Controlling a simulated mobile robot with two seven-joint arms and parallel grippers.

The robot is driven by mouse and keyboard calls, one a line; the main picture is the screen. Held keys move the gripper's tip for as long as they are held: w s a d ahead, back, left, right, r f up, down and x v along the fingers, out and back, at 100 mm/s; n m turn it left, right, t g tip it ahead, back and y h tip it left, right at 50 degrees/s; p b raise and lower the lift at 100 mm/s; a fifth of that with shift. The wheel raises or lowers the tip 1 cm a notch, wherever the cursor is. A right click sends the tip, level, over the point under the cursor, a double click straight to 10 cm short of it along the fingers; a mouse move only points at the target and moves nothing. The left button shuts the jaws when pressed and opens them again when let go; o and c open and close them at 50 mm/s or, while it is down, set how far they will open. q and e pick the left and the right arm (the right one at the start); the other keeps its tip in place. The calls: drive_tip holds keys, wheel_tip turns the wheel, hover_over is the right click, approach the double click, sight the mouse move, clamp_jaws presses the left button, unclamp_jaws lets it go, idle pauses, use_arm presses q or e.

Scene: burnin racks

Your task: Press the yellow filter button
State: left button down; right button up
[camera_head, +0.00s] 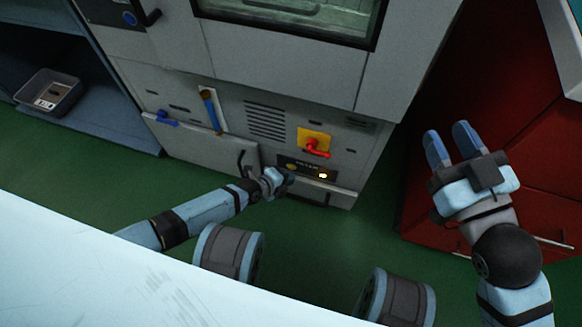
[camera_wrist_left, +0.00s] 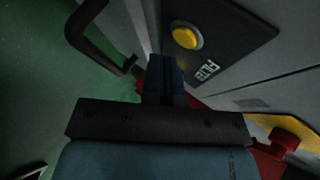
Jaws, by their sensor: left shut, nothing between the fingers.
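The yellow filter button (camera_wrist_left: 187,38) is a round lit button on a black panel (camera_wrist_left: 225,35) with a partly readable white label beside it. In the head view a small yellow button (camera_head: 291,167) shows at the left end of the black panel (camera_head: 312,169), low on the grey machine. My left gripper (camera_head: 281,182) is just below and left of it, fingers shut and empty. In the left wrist view its fingertips (camera_wrist_left: 166,62) lie below and left of the button; I see no contact. My right gripper (camera_head: 452,140) is open and empty at the right.
A red rotary switch (camera_head: 317,149) on a yellow plate sits above the panel. A black handle (camera_head: 243,165) stands out left of it. A bright lamp (camera_head: 323,175) is at the panel's right end. A red cabinet (camera_head: 540,170) is at the right, a white surface (camera_head: 100,270) in front.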

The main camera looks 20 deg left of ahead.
idle(0.4)
use_arm(q)
drive_tip(key=shift+w, duration=0.4)
drive_tip(key=shift+w, duration=0.4)
idle(0.5)
idle(0.4)
drive_tip(key=shift+s+p, duration=0.4)
drive_tip(key=shift+s, duration=0.4)
